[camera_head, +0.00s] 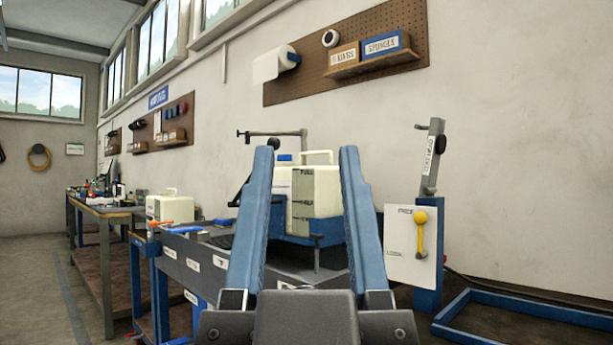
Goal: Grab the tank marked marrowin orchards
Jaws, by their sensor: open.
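My gripper (306,152) is open, its two long blue fingers pointing away from me. Between the fingers, farther off, a white tank (318,190) with a top handle stands upright in a blue cradle (328,232). The left finger hides part of the area beside it, where a white body with a blue cap (285,157) shows. A second white tank (170,208) with a handle stands to the left on the bench. I cannot read the name marrowin orchards on either tank. The fingers do not appear to touch a tank.
A white panel with a yellow lever (420,235) stands right of the cradle, below a grey upright arm (433,155). A blue floor frame (530,312) lies at the right. A workbench (105,215) with clutter runs along the wall at left. Open floor (35,275) shows at far left.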

